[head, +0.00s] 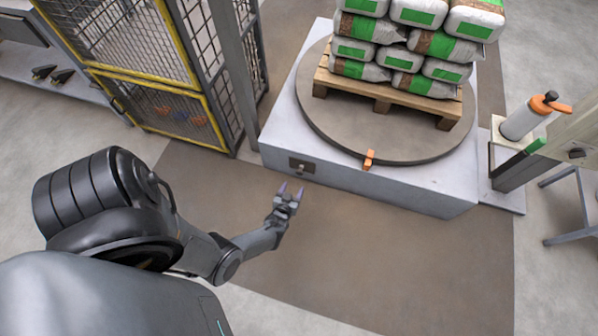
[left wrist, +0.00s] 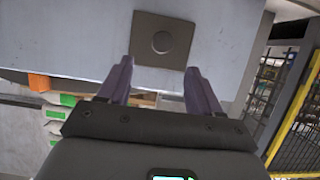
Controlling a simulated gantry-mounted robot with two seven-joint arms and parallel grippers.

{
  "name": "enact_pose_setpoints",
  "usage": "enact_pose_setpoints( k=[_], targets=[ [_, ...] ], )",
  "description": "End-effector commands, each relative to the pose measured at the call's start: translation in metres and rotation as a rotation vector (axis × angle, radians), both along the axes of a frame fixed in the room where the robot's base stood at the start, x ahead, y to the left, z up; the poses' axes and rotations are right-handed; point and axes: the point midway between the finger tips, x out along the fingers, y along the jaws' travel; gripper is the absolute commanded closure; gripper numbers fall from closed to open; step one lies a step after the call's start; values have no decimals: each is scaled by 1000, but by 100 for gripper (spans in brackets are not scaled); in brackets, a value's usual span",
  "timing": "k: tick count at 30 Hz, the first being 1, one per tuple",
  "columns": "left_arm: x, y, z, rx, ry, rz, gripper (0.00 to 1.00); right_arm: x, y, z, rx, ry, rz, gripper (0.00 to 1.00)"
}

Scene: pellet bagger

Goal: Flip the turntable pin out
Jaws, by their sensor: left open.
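The round turntable (head: 320,112) sits on a pale grey base (head: 400,190). A dark square plate with a small knob (head: 301,166), perhaps the pin's, is on the base's front face, towards the left. In the left wrist view the plate (left wrist: 145,55) and its round knob (left wrist: 162,41) lie just beyond my fingertips. An orange piece (head: 369,159) stands at the turntable's front edge. My left gripper (head: 291,187) is open and empty, in front of the plate and apart from it; its two fingers also show in the left wrist view (left wrist: 158,68). My right gripper is out of view.
A wooden pallet (head: 388,98) with stacked green and white bags (head: 402,60) stands on the turntable. A yellow-framed mesh cage (head: 150,85) is at the left. A machine post with an orange-topped cylinder (head: 525,118) is at the right. The brown floor in front is clear.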

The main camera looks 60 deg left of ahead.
Motion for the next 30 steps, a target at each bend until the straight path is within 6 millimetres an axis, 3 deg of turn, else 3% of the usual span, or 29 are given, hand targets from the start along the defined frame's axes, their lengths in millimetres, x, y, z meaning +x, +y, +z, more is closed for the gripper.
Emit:
enact_pose_setpoints(
  k=[15, 30],
  targets=[
    [53, 50, -33, 2, -2, 0, 36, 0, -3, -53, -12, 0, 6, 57],
    [63, 61, -36, 2, 0, 1, 36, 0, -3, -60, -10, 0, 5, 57]
  ],
)
